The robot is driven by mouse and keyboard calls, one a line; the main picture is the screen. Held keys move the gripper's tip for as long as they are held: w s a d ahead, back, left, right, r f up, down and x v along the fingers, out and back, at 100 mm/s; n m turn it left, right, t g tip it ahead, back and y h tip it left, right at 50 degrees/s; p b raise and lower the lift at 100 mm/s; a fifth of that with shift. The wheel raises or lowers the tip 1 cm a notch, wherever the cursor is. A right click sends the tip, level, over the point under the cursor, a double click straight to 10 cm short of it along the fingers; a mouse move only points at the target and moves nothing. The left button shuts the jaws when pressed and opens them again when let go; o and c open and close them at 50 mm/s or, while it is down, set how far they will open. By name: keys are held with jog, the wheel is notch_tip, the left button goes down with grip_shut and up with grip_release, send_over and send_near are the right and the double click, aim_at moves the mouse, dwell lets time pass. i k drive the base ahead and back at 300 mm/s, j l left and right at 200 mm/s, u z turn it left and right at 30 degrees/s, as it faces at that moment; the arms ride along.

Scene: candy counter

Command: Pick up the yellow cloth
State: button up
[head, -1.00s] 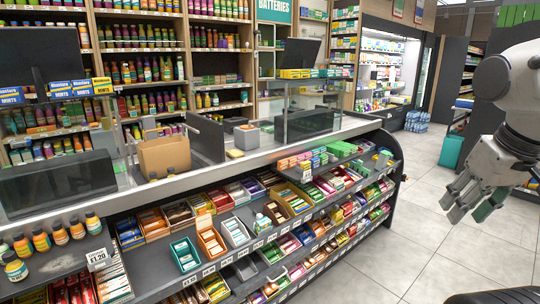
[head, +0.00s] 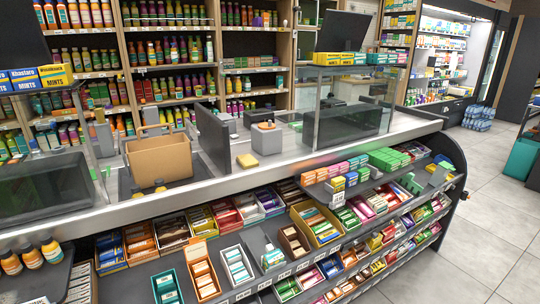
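The yellow cloth (head: 247,160) looks like a small, flat yellow piece lying on the grey counter top (head: 215,190). It lies between a dark upright panel on its left and a small grey box-like device (head: 266,138) behind it to the right. Nothing covers it. My gripper is not in view now, so its distance from the cloth and its state do not show.
A tan basket (head: 158,160) stands on the counter left of the cloth. Glass screens (head: 345,105) rise at the right. Stepped candy shelves (head: 180,262) jut out below the counter's front. Open tiled floor (head: 480,220) lies at the right.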

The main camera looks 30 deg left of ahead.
aim_at(246, 161)
jog(key=i+u, duration=0.35)
jog(key=i+l+u, duration=0.15)
jog(key=i+u, duration=0.45)
jog(key=u, duration=0.15)
jog(key=i+l+u, duration=0.1)
jog(key=i+u, duration=0.15)
jog(key=u, duration=0.15)
jog(key=i+l+u, duration=0.15)
jog(key=u, duration=0.3)
jog(key=i+l, duration=0.05)
jog(key=i, duration=0.05)
